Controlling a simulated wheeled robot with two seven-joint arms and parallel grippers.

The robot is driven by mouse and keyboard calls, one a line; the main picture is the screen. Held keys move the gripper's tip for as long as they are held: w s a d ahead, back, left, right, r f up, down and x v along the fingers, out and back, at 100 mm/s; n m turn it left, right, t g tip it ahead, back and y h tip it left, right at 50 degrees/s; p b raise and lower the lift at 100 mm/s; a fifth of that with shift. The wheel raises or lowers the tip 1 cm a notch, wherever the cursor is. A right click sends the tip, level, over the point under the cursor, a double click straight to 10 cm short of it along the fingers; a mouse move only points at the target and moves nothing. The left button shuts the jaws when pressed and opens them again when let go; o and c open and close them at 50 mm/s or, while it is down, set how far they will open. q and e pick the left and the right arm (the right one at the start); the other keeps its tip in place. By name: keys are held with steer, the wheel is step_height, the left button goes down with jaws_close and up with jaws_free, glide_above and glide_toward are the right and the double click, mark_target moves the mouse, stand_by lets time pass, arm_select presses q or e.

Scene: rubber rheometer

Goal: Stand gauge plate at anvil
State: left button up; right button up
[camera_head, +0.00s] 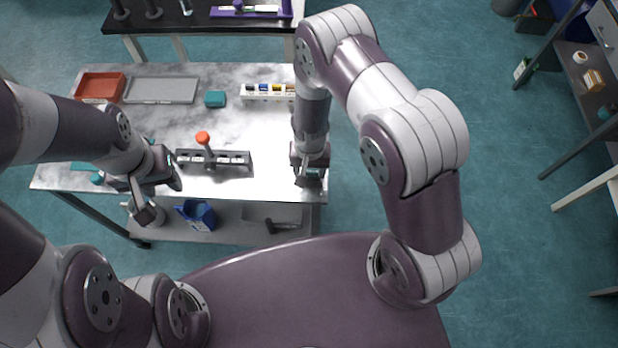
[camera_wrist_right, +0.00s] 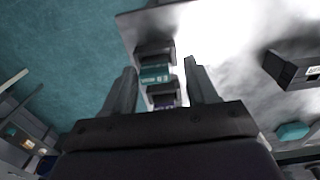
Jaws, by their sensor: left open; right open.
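A small teal plate with pale markings (camera_wrist_right: 155,74) shows in the right wrist view between two dark blocks, near the table edge; I take it for the gauge plate. My right gripper (camera_wrist_right: 160,80) is open, with one finger on each side of the plate's line of sight; I cannot tell whether either touches it. In the head view the right gripper (camera_head: 308,178) hangs over the table's front right corner and mostly hides the plate. My left gripper (camera_head: 160,197) is open and empty at the table's front edge, left of centre. I cannot tell for sure which part is the anvil.
A dark slotted rack (camera_head: 235,159) with an orange-topped knob (camera_head: 203,137) stands between the grippers. A red tray (camera_head: 99,87), a grey tray (camera_head: 161,90), a teal block (camera_head: 215,99) and a white holder of small bottles (camera_head: 262,97) stand behind. The middle tabletop is mostly clear.

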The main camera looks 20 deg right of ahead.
mark_target(313, 170)
steer(key=shift+w+d, duration=0.1)
steer(key=shift+d, duration=0.45)
steer(key=c, duration=0.8)
steer(key=shift+a+r, duration=0.1)
steer(key=shift+a, duration=0.15)
steer(key=shift+r+p, duration=0.25)
steer(key=shift+p, duration=0.1)
step_height(313, 170, up, 2)
steer(key=shift+d+r+p, duration=0.1)
steer(key=shift+r+p, duration=0.1)
steer(key=shift+p, duration=0.85)
step_height(313, 170, up, 2)
steer(key=shift+r+p, duration=0.2)
steer(key=shift+p, duration=0.8)
steer(key=shift+r+p, duration=0.65)
steer(key=shift+r, duration=0.15)
arm_select(q)
step_height(313, 170, up, 6)
steer(key=d, duration=0.1)
